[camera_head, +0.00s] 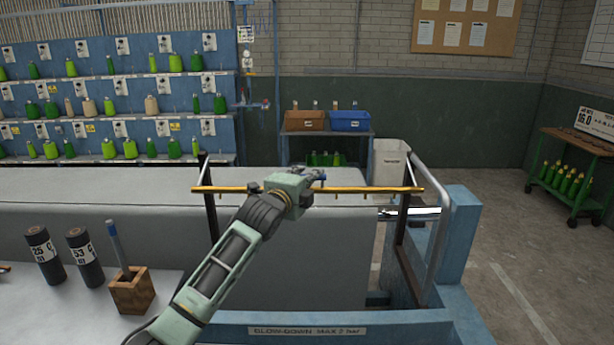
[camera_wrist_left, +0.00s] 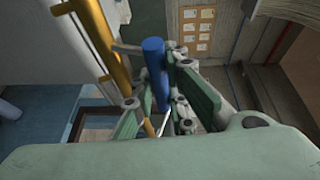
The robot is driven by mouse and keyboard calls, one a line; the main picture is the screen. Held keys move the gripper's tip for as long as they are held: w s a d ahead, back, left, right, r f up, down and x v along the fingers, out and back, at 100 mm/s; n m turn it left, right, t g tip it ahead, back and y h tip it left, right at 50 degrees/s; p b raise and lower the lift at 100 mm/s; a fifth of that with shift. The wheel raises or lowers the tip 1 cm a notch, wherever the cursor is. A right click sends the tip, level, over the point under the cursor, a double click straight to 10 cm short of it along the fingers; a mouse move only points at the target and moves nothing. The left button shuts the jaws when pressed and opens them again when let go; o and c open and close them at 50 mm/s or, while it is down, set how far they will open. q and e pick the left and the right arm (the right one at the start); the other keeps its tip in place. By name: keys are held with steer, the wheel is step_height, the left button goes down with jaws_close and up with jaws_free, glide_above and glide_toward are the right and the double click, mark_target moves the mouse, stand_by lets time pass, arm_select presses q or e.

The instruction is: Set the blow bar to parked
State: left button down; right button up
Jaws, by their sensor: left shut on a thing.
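The blow bar (camera_head: 365,189) is a long yellow tube with small nozzles. It lies level across two dark uprights above the grey bed, and its yellow tube shows at the upper left of the left wrist view (camera_wrist_left: 103,45). A short blue handle (camera_wrist_left: 153,62) stands beside the bar. My left gripper (camera_head: 312,180) is at the middle of the bar, its fingers shut on the blue handle. The gripper hides part of the bar and most of the handle in the head view. My right gripper is not in view.
A blue frame labelled "BLOW-DOWN" (camera_head: 306,331) runs along the front. Two dark cylinders and a wooden block (camera_head: 131,294) with a blue-handled tool stand at front left.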

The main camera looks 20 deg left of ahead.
arm_select(q)
steer(key=c, duration=2)
jaws_free()
steer(key=shift+w+a+r, duration=0.1)
steer(key=shift+a+r, duration=0.05)
steer(key=shift+r, duration=0.5)
steer(key=shift+f, duration=0.15)
steer(key=shift+f, duration=0.15)
steer(key=s+a, duration=0.1)
steer(key=s, duration=1.1)
steer(key=shift+r, duration=0.3)
steer(key=shift+a, duration=0.1)
